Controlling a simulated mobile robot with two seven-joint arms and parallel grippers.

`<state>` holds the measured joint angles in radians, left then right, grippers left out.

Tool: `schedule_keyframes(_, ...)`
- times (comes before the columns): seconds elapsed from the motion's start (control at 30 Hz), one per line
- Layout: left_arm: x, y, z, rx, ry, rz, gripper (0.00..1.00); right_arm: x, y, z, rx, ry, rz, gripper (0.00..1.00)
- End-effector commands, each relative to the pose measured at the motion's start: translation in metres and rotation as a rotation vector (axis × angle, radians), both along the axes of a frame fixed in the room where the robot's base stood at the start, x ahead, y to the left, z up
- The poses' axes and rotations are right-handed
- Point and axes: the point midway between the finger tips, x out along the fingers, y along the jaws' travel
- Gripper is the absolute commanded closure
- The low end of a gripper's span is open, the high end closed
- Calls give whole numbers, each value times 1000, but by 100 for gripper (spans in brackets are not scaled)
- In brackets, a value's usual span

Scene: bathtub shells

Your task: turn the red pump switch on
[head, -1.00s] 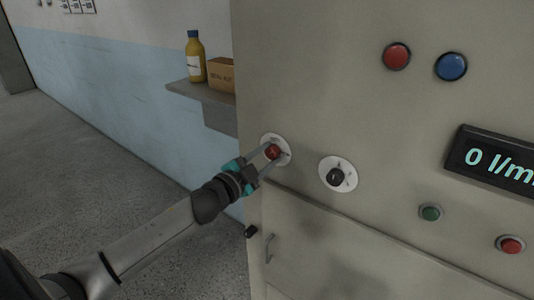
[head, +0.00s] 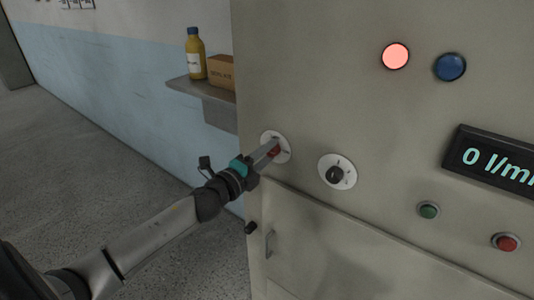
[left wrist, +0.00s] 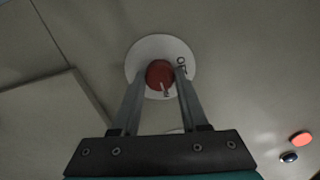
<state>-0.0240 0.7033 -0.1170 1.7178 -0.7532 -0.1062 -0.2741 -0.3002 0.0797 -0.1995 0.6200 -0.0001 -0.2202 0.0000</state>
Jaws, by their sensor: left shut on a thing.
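The red pump switch (head: 274,151) is a red knob on a round white plate (head: 283,158) on the cabinet front. In the left wrist view the red knob (left wrist: 160,75) sits between the two fingers, with a pale pointer mark and part of a label on the white plate (left wrist: 150,46). My left gripper (head: 272,152) is shut on the knob, its fingers on either side; in the left wrist view it also shows (left wrist: 160,80). In the head view the fingers partly hide the knob. My right gripper is not in view.
A black knob (head: 336,174) on a white plate is to the right. Above are a lit red lamp (head: 396,56) and a dark blue lamp (head: 450,67). A display (head: 495,160) reads 0 l/m. A shelf (head: 203,90) holds a bottle (head: 196,58) and a box (head: 221,72).

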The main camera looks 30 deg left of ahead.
Motion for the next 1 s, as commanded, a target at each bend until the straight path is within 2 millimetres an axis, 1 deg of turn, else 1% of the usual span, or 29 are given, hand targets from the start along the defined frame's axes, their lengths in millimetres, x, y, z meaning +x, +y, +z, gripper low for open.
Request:
schedule_keyframes(0.3,0,0,0,84,-7,0,100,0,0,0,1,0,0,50)
schedule_keyframes(0.73,0,0,0,93,-6,0,100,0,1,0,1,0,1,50)
schedule_keyframes(0.77,0,0,0,93,-6,0,55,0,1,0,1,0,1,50)
schedule_keyframes(1.0,0,0,0,91,-6,0,28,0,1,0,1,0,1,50)
